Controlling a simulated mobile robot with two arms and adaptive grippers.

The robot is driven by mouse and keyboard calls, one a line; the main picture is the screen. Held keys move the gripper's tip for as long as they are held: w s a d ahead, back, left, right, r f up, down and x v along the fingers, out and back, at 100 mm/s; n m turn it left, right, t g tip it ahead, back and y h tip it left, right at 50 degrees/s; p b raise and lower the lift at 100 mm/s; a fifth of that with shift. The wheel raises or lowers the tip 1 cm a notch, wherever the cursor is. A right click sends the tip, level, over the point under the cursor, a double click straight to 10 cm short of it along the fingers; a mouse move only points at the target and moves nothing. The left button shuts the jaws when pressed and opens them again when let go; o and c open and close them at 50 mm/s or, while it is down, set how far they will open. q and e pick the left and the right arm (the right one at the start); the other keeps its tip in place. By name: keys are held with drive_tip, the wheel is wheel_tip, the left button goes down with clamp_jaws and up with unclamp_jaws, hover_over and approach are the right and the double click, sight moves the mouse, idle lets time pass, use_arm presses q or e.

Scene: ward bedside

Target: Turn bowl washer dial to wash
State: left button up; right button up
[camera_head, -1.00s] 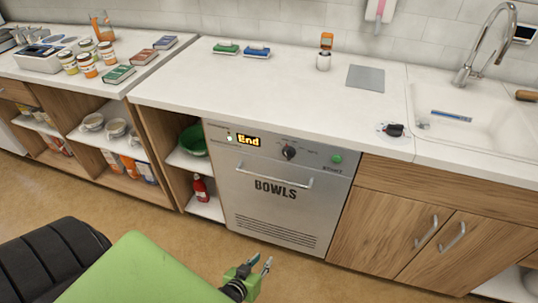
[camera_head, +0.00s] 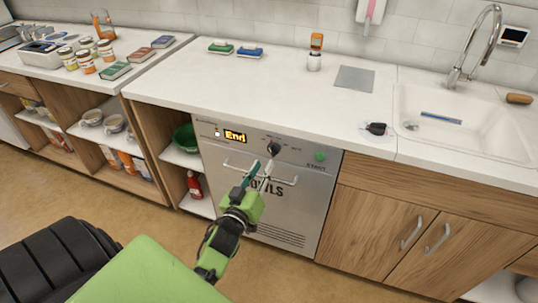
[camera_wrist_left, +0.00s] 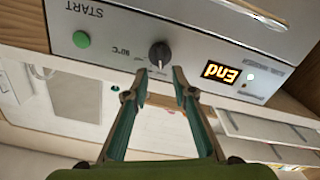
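The bowl washer (camera_head: 232,160) is a steel front under the counter, with a lit display (camera_head: 235,136) reading "End". Its black dial (camera_head: 274,149) sits right of the display, with the green start button (camera_head: 320,155) further right. The dial also shows in the left wrist view (camera_wrist_left: 159,54), just beyond the fingertips. My left gripper (camera_head: 261,168) is open and empty in front of the washer, just below the dial and over the door handle. In the wrist view its fingers (camera_wrist_left: 159,72) straddle the dial's line without visibly gripping it. My right gripper is out of view.
The door handle (camera_head: 285,181) bar crosses the washer front below the dial. Open shelves with a green bowl (camera_head: 186,138) and a red extinguisher-like bottle (camera_head: 194,185) are to the left. A sink (camera_head: 470,120) and wooden cupboards (camera_head: 390,225) are to the right.

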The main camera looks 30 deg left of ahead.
sight(271, 152)
use_arm(q)
drive_tip(key=x, duration=0.6)
drive_tip(key=shift+w, duration=0.15)
clamp_jaws()
